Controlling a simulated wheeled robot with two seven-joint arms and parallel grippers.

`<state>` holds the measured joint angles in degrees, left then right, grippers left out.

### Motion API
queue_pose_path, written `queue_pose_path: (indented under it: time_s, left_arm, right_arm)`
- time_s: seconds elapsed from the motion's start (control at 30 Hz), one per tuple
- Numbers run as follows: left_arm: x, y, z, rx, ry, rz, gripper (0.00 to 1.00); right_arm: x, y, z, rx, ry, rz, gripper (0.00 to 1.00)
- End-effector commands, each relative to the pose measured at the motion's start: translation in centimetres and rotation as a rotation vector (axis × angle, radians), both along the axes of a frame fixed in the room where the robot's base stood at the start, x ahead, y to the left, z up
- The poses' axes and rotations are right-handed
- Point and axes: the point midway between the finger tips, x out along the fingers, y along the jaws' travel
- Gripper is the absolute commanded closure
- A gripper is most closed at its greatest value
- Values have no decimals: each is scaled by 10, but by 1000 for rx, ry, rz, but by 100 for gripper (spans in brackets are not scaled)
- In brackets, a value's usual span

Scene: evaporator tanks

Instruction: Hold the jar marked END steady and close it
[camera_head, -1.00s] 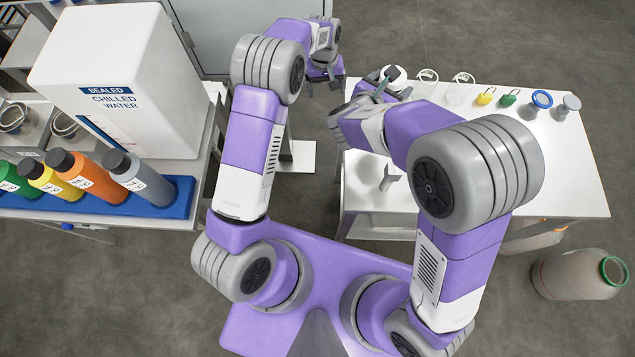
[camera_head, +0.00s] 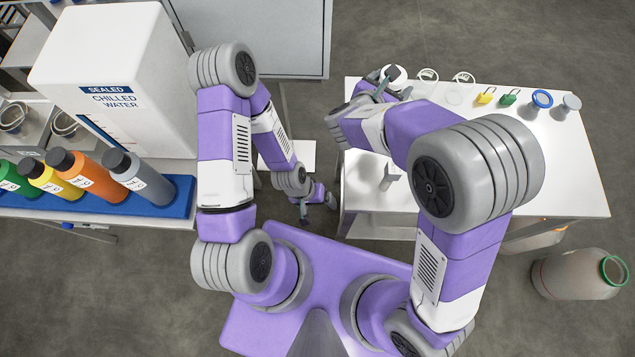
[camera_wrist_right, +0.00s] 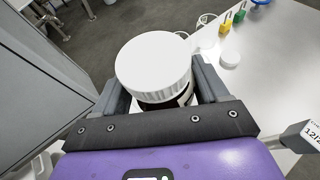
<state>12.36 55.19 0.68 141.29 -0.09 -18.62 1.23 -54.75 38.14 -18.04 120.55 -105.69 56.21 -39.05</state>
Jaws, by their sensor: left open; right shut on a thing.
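A jar with a broad white ribbed lid (camera_wrist_right: 155,62) and a dark body (camera_wrist_right: 166,103) is between the fingers of my right gripper (camera_wrist_right: 157,88) in the right wrist view. The gripper is shut on it, below the lid. Its label is mostly hidden, so I cannot read END. I cannot tell how tightly the lid sits. In the head view the white lid (camera_head: 395,74) shows at the far left corner of the white table, with my right gripper (camera_head: 384,87) at it. My left gripper (camera_head: 318,206) is open and empty, low beside the table's left edge.
The white table (camera_head: 560,180) also bears wire-bail rings, a yellow padlock (camera_head: 484,96), a green padlock (camera_head: 509,97) and a blue-rimmed piece (camera_head: 541,101). A white tank (camera_head: 120,75) and several bottles stand at left.

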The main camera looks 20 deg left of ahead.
Motion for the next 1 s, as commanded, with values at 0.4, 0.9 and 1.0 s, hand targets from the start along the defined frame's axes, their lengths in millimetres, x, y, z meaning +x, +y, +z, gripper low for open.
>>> queue_pose_path:
  time_s: [0.4, 0.9, 1.0]
  left_arm:
    - [-7, -2, 2, -6, -4, -1, 12]
    - [-7, -2, 2, -6, -3, -1, 12]
    - [-7, -2, 2, -6, -3, -1, 12]
  right_arm:
    - [0, 0, 1, 0, -3, 0, 100]
    - [-39, -70, -19, 0, -2, -1, 100]
    - [-39, -70, -19, 1, -2, -1, 100]
